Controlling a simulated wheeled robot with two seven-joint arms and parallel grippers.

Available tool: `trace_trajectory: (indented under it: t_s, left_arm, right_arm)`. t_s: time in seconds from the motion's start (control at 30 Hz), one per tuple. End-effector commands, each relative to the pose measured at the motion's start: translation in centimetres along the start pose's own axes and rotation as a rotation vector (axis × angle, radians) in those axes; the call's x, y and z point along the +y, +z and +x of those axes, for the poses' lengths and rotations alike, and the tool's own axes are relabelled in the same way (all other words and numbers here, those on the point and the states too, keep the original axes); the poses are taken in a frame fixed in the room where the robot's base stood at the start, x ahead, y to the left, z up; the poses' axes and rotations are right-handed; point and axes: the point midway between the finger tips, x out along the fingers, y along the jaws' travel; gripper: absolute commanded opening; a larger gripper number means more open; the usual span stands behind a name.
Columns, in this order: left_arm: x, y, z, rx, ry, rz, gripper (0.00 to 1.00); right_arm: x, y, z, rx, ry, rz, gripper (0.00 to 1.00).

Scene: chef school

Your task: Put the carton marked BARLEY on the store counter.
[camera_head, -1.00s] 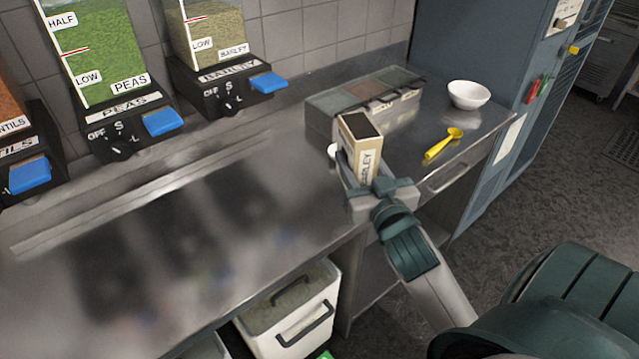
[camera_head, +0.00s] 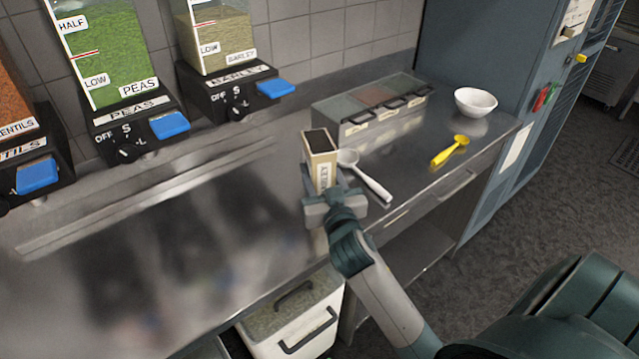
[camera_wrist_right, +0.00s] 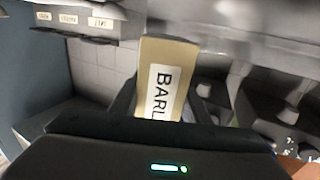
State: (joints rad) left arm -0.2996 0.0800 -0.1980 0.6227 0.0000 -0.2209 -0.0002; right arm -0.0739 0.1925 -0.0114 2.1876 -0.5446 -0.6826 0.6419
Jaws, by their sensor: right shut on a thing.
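The tan carton (camera_head: 319,158) with a dark open top is held upright by my right gripper (camera_head: 322,190) over the steel counter (camera_head: 265,170). In the right wrist view the carton (camera_wrist_right: 164,75) stands between the fingers, with the letters "BARL" showing on its label and the rest hidden. My right gripper (camera_wrist_right: 160,112) is shut on it. Whether the carton's base touches the counter cannot be seen. My left gripper is not in view.
Dispensers for peas (camera_head: 105,60) and barley (camera_head: 222,45) hang on the tiled wall. A white bin (camera_head: 300,320) is below. The left counter is clear.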

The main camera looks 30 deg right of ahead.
Motion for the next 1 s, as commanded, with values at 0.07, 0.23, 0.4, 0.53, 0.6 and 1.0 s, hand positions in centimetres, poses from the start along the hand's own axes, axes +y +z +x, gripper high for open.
trace_trajectory:
  t_s: [0.07, 0.23, 0.4, 0.53, 0.6, 1.0]
  left_arm:
    - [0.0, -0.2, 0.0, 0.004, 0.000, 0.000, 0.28]
    - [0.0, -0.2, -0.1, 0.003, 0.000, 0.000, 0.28]
    - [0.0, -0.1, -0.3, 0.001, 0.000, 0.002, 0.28]
    - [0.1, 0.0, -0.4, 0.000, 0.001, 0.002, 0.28]
    - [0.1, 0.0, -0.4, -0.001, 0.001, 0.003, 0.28]
    - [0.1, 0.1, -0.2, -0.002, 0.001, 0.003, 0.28]
  right_arm:
    - [0.0, 0.0, 0.0, 0.000, 0.000, 0.000, 0.03]
    - [0.1, 0.7, 0.0, -0.003, 0.002, -0.001, 0.03]
    - [0.1, 2.8, -0.1, -0.005, 0.002, 0.000, 0.03]
    - [0.1, 3.9, -0.1, -0.002, 0.002, 0.000, 0.03]
    - [0.1, 4.0, 0.0, 0.000, 0.001, 0.000, 0.03]
    - [0.1, 4.3, 0.0, 0.000, 0.001, 0.000, 0.47]
